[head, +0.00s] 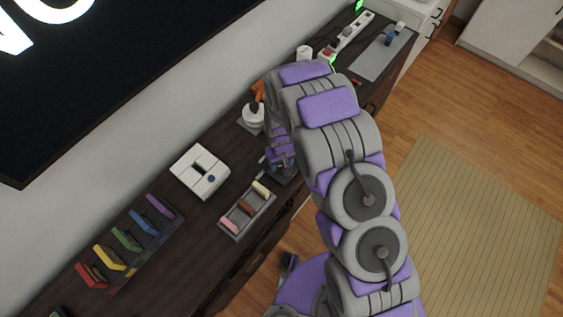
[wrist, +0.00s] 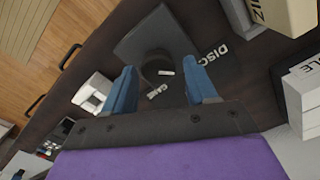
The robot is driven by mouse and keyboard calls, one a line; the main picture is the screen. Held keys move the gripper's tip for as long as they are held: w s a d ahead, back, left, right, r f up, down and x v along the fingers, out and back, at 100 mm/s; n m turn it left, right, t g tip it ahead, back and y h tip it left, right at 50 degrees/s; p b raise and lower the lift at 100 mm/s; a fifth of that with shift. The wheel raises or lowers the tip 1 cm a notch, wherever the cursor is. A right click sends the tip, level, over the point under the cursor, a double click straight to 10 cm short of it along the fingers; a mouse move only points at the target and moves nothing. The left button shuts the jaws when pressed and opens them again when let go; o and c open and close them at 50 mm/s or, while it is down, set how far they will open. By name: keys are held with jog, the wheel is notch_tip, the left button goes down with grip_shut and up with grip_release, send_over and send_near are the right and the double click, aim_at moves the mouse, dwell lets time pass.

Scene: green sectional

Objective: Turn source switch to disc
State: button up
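The source switch shows in the wrist view as a dark round knob (wrist: 152,68) with a small white mark, on a dark square base (wrist: 150,30). The white word DISC (wrist: 213,52) is on a dark plate to the right of the knob. Another white label (wrist: 157,90), partly hidden, lies just below the knob. My gripper (wrist: 159,72) is open, with one blue finger on each side of the knob and gaps visible in the picture; contact cannot be told. In the head view my gripper (head: 278,158) is over the dark sideboard, and my arm hides much of the switch.
On the sideboard (head: 140,230) stand a white box with a blue dot (head: 200,172), a grey tray of blocks (head: 247,212) and a rack of coloured pieces (head: 130,243). A white figure (head: 252,115) and a power strip (head: 350,35) are farther back. A large screen (head: 110,65) hangs above.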

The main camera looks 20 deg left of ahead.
aim_at(281, 164)
jog(key=shift+o, duration=0.6)
jog(key=shift+d, duration=0.1)
notch_tip(281, 164, up, 17)
jog(key=p, duration=0.1)
jog(key=shift+r+p, duration=0.15)
jog(key=shift+p, duration=0.15)
